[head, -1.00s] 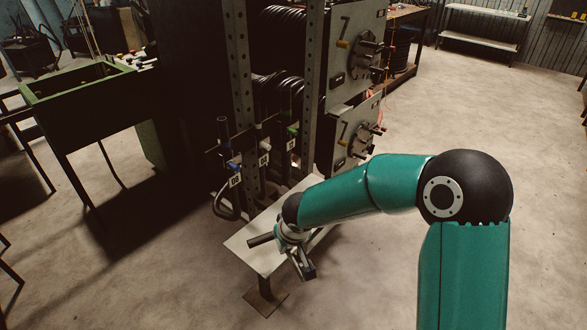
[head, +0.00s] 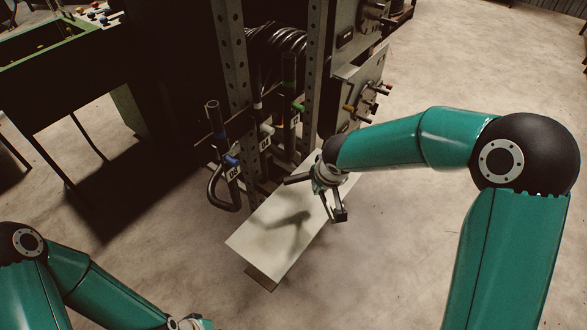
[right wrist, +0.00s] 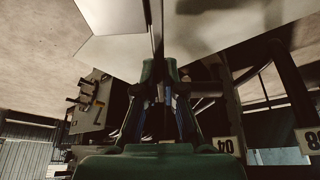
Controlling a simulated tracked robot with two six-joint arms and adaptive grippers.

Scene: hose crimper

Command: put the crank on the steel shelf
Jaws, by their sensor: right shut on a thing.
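The crank (head: 298,179) is in my right gripper (head: 327,184), shut on it. Its dark bar sticks out left of the gripper, and a grey part hangs down to the right. The steel shelf (head: 262,247) is a pale flat plate at the rack's foot. The crank appears to be above the shelf, with a shadow on the plate; the exact gap cannot be told. In the right wrist view the gripper (right wrist: 160,80) has a thin dark edge ahead of it, with the plate behind. My left gripper (head: 192,323) is cut off at the bottom edge.
Hoses with number tags (head: 232,172) hang on the dark perforated rack (head: 232,70) just behind the shelf. A grey machine box with pegs (head: 365,100) stands behind my right arm. A green-rimmed table (head: 40,50) is at the left. The floor at the right is clear.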

